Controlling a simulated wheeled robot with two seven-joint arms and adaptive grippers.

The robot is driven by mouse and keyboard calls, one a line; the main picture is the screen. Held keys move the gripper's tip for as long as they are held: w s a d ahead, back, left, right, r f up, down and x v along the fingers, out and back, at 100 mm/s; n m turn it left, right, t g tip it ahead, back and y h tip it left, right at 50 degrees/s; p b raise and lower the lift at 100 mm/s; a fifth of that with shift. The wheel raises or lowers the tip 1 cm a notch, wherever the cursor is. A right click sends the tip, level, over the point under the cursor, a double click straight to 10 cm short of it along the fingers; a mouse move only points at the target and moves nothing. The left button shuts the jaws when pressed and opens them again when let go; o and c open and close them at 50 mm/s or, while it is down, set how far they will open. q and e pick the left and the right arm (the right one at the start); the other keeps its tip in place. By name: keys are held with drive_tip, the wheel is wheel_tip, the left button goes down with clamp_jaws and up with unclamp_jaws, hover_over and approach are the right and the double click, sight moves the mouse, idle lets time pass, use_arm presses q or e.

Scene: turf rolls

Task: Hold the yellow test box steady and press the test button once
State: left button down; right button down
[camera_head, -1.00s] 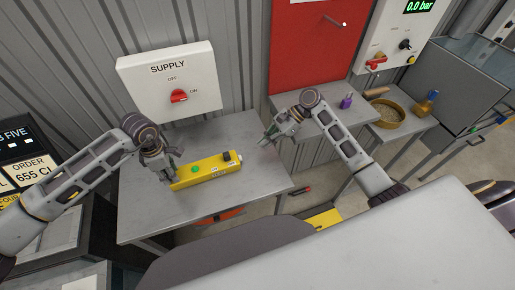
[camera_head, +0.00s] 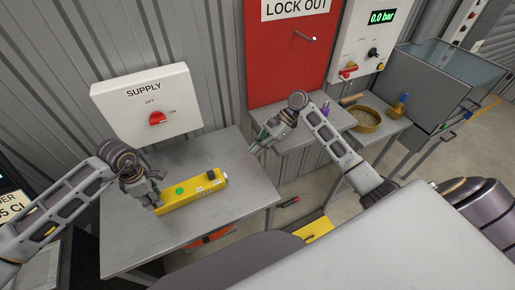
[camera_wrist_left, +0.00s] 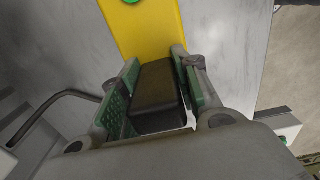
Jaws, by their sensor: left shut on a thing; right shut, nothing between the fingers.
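The yellow test box (camera_head: 204,190) lies on the grey table below the supply panel. It has a green button (camera_head: 179,190) on top and a black knob (camera_head: 211,175) near its right end. My left gripper (camera_head: 155,204) is at the box's left end. In the left wrist view its green-padded fingers (camera_wrist_left: 155,95) are shut on a black block (camera_wrist_left: 156,88) at the end of the yellow box (camera_wrist_left: 143,30). The green button (camera_wrist_left: 131,1) just shows at the top edge there. My right gripper (camera_head: 257,147) is shut and empty, beyond the table's right edge, apart from the box.
The white supply panel (camera_head: 130,98) with a red switch (camera_head: 157,118) stands behind the table (camera_head: 135,255). A red lock-out board (camera_head: 285,70) is right of it. A side table (camera_head: 300,137) holds a purple item (camera_head: 325,109); a round tray (camera_head: 366,119) stands further right.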

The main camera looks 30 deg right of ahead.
use_arm(q)
drive_tip(key=shift+s+a+f, duration=0.1)
drive_tip(key=shift+f, duration=0.1)
drive_tip(key=c, duration=1)
unclamp_jaws()
drive_tip(key=shift+o, duration=0.2)
drive_tip(key=shift+w+r, duration=0.2)
drive_tip(key=shift+r, duration=0.05)
drive_tip(key=shift+r, duration=0.2)
wheel_tip(320, 180, up, 11)
drive_tip(key=shift+r, duration=0.15)
drive_tip(key=shift+s, duration=0.15)
